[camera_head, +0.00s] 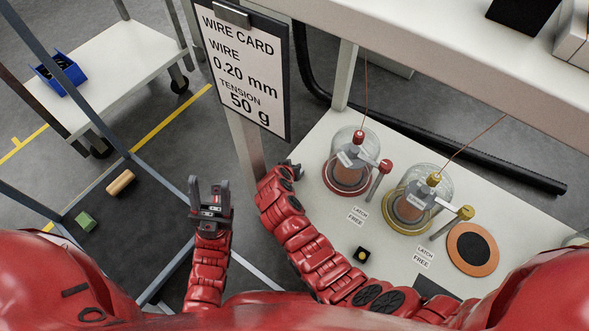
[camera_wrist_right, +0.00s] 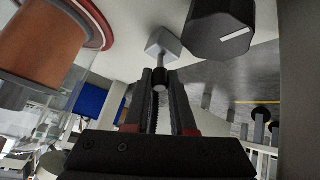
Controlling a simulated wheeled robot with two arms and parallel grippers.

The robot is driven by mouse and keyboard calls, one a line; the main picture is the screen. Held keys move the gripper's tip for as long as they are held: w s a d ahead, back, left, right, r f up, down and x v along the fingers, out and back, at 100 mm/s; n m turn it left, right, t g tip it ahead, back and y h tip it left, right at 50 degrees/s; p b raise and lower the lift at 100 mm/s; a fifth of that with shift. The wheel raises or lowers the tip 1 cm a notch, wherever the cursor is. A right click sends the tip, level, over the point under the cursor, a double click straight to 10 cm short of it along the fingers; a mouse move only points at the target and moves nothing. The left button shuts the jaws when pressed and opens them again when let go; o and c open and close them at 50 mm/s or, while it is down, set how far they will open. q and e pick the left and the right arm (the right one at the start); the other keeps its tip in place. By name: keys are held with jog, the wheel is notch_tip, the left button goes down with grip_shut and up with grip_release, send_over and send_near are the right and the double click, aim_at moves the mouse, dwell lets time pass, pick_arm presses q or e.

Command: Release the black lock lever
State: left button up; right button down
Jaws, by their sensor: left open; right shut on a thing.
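In the right wrist view, a short lever with a black tip (camera_wrist_right: 160,76) and a grey stem runs to a pale grey block (camera_wrist_right: 163,43). My right gripper (camera_wrist_right: 161,88) is shut on the black tip. In the head view my right gripper (camera_head: 294,170) is at the left edge of the white worktable, beside the sign post, and is mostly hidden by its own arm. A large black knob with a white mark (camera_wrist_right: 222,27) is just right of the lever in the wrist view. My left gripper (camera_head: 210,190) is open and empty, over the floor.
A red-based spool under a clear dome (camera_head: 347,165) and a yellow-based one (camera_head: 411,205) stand on the worktable (camera_head: 318,142). An orange disc (camera_head: 472,250) and a small black box with a yellow button (camera_head: 360,254) are also there. A wire card sign (camera_head: 243,75) stands behind.

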jog(key=shift+s+f, duration=0.1)
dwell(0.5)
jog(key=c, duration=0.8)
grip_release()
jog(key=shift+o, duration=0.2)
